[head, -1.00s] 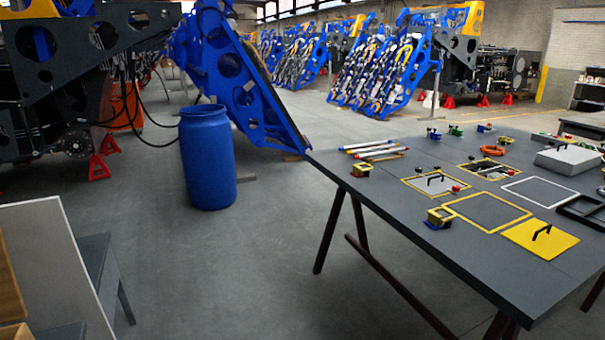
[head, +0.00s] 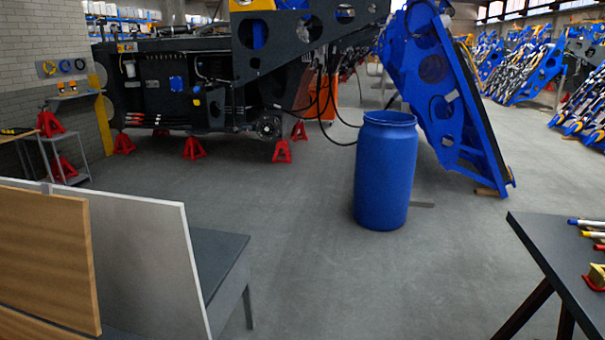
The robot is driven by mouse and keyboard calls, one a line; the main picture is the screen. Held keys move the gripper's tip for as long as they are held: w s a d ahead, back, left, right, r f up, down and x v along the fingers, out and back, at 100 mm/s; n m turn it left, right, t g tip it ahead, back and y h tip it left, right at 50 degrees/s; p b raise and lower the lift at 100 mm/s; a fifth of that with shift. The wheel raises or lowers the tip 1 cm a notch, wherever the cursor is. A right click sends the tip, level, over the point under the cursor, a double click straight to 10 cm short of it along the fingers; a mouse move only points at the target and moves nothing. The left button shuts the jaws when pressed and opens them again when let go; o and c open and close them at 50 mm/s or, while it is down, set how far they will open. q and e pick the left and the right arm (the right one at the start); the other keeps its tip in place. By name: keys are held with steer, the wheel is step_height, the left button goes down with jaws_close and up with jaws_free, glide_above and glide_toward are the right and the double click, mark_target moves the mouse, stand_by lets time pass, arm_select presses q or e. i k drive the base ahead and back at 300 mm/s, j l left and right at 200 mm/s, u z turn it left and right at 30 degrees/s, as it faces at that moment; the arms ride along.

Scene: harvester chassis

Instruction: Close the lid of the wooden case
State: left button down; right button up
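No wooden case can be made out for certain. At the lower left of the head view an upright wooden board (head: 45,255) with a wood-grain face is cut off by the picture edge. I cannot tell whether it is the case's lid. More wood (head: 35,326) shows below it at the bottom edge. Neither of my grippers is in view.
A pale grey panel (head: 165,255) stands behind the board, beside a dark table (head: 218,262). A blue barrel (head: 385,175) stands on open floor. Another dark table (head: 560,255) is at the right edge. Red stands (head: 194,148) support machinery behind.

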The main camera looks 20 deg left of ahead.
mark_target(47, 270)
steer(key=i+u, duration=0.4)
steer(key=i+l+u, duration=0.25)
steer(key=i+u, duration=0.15)
steer(key=i, duration=0.2)
